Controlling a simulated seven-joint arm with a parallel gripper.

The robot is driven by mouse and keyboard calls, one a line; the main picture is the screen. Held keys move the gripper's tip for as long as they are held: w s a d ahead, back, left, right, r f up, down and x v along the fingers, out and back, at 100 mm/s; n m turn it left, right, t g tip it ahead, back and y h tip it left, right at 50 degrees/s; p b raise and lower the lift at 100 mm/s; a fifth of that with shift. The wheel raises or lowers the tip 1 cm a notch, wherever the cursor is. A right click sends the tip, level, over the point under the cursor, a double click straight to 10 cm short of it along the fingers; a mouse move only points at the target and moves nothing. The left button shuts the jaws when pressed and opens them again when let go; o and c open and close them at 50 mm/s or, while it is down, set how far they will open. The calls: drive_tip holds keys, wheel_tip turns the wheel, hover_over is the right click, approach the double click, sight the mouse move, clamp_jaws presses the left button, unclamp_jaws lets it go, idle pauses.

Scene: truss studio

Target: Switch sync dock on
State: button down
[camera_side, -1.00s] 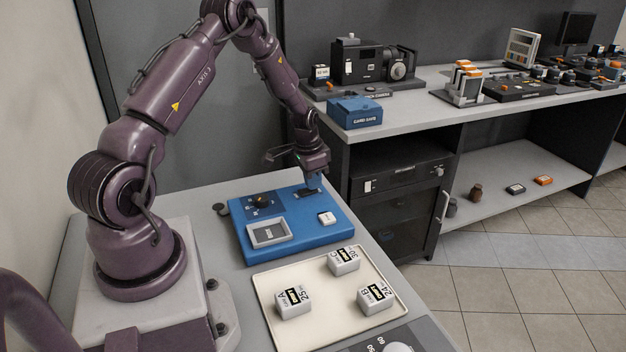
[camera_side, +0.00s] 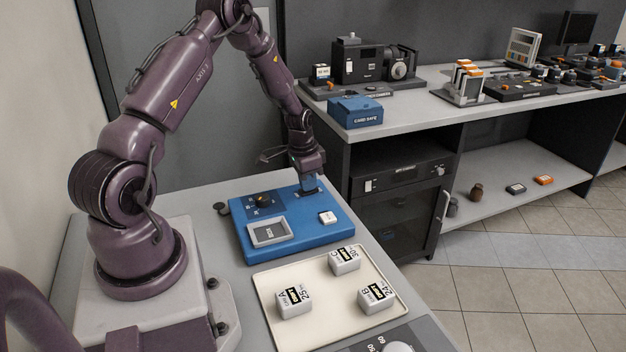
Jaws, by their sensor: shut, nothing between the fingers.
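The blue sync dock (camera_side: 290,240) lies on the grey table in front of my arm. It has a dark knob (camera_side: 263,200) at its back left, a grey framed recess (camera_side: 269,234) at its front left and a white button (camera_side: 327,217) at its right. My gripper (camera_side: 311,191) is shut and empty, pointing down at the back right part of the dock. Its fingertips are at or just above a small dark panel there, mostly hidden by the gripper. I cannot tell whether they touch it.
A cream tray (camera_side: 265,299) in front of the dock holds three white labelled blocks, A (camera_side: 293,302), B (camera_side: 376,296) and C (camera_side: 344,260). A side bench (camera_side: 440,108) at the right carries a blue card safe (camera_side: 355,112) and camera gear.

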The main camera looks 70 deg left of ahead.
drive_tip(key=shift+w+r, duration=0.1)
drive_tip(key=shift+r, duration=0.55)
wheel_tip(320, 180, up, 13)
drive_tip(key=s, duration=0.1)
drive_tip(key=shift+s, duration=0.4)
drive_tip(key=shift+f, duration=0.1)
drive_tip(key=shift+w, duration=0.8)
drive_tip(key=f, duration=0.4)
drive_tip(key=w+f, duration=0.1)
drive_tip(key=f, duration=0.9)
drive_tip(key=shift+w, duration=0.35)
